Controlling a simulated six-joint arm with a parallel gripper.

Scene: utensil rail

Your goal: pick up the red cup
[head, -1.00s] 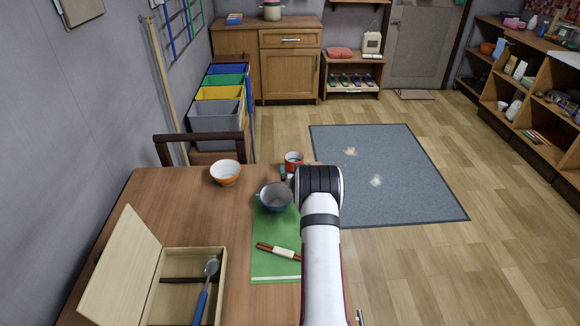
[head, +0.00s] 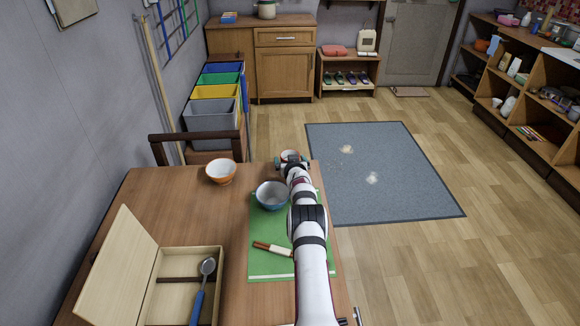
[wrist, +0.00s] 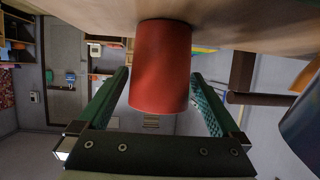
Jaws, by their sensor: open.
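The red cup (wrist: 160,65) stands on the table's far edge and fills the middle of the wrist view. In the head view only a small part of the red cup (head: 289,154) shows past my arm. My gripper (wrist: 165,90) is open, with one green finger on each side of the cup. A gap shows between the cup and each finger, so the cup looks ungripped. In the head view my gripper (head: 291,162) is at the far end of the table, mostly hidden by my own wrist.
An orange bowl (head: 220,171) is further left. An open wooden box (head: 220,262) with a blue-handled spoon (head: 201,290) sits front left.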

